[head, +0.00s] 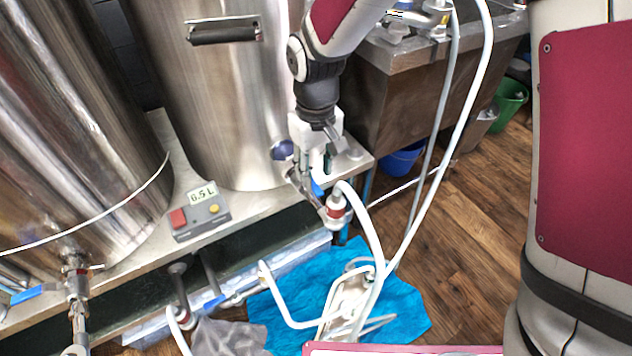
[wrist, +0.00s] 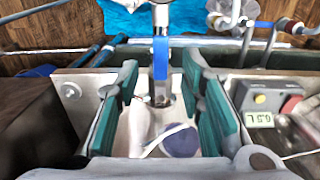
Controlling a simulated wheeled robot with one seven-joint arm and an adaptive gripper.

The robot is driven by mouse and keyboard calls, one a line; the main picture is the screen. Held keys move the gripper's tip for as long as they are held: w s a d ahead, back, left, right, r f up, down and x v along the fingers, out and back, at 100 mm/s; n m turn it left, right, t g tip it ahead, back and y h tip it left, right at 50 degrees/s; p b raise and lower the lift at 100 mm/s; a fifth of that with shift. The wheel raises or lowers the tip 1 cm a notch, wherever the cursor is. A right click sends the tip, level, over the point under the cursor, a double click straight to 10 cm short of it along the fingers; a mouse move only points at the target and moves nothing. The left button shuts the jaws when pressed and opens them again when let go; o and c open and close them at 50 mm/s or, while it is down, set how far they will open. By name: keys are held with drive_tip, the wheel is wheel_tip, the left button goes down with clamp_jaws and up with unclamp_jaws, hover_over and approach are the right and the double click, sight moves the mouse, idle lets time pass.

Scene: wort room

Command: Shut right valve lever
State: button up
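The right valve (head: 299,178) comes off the lower front of the right steel kettle. Its blue lever (head: 317,188) shows just below my gripper, partly hidden by it. In the wrist view the blue lever (wrist: 160,58) lies lengthwise along the metal valve body, midway between the two fingertips or just beyond them. My gripper (head: 318,165) points down over the valve. In the wrist view my gripper (wrist: 160,80) is open, its teal pads wide apart on both sides of the valve. I see no pad touching the lever.
A white hose (head: 375,225) hangs from the right valve's outlet. The left kettle's valve (head: 75,275) has its own blue lever (head: 30,293). A control box (head: 200,215) marked 6.5 L sits on the bench. A blue cloth (head: 400,310) lies on the wooden floor.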

sight(315, 186)
drive_tip(key=shift+f+b, duration=0.45)
drive_tip(key=shift+f, duration=1.4)
clamp_jaws()
